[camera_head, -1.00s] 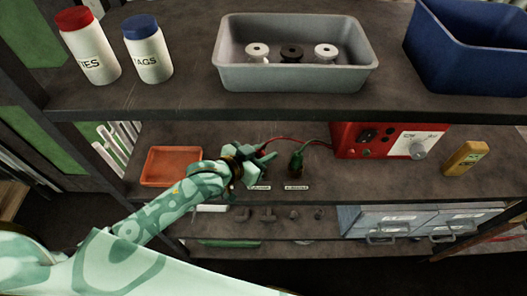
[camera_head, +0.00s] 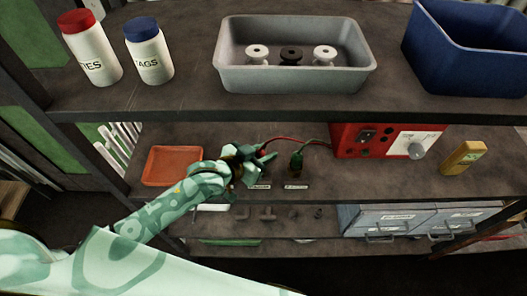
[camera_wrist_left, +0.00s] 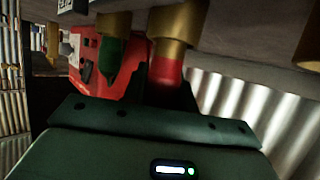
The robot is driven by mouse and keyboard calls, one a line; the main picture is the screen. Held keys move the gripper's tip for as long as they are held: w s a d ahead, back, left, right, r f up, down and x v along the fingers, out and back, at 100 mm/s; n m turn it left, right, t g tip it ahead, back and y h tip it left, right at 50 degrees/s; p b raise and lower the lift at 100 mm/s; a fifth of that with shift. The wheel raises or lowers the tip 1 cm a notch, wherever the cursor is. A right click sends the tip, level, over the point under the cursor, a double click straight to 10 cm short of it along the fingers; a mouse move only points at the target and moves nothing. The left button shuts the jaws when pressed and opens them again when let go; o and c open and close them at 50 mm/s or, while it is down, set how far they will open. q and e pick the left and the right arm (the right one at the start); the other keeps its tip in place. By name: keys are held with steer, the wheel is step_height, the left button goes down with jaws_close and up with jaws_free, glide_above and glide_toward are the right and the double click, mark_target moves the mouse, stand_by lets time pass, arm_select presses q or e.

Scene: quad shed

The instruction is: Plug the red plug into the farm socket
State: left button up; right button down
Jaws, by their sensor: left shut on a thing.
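My left gripper (camera_head: 264,160) is at the middle shelf, shut on the red plug (camera_wrist_left: 166,74). The wrist view shows the plug's red body between the dark fingers, with a brass-coloured part at its end near the shelf. Whether that end touches or sits in something is unclear. In the head view the gripper hides the plug; only its red cable (camera_head: 285,138) shows, running to the red box (camera_head: 343,141). The box has a black switch, dark round openings and a grey knob. I cannot tell which opening is the farm socket. My right gripper is not in view.
A green plug (camera_head: 297,160) stands upright just right of the gripper, with a green cable to the box. Two small labels lie at the shelf front. An orange tray (camera_head: 172,166) is left, a yellow device (camera_head: 463,158) right. The upper shelf (camera_head: 190,98) hangs above.

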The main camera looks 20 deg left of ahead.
arm_select(q)
steer(key=shift+f+b, duration=0.3)
steer(key=shift+f, duration=0.3)
steer(key=o, duration=0.7)
steer(key=shift+r, duration=0.1)
steer(key=p+v, duration=0.3)
steer(key=shift+r, duration=0.2)
steer(key=p+v, duration=0.5)
steer(key=v, duration=0.3)
steer(key=shift+f+p, duration=0.25)
steer(key=shift+p, duration=0.1)
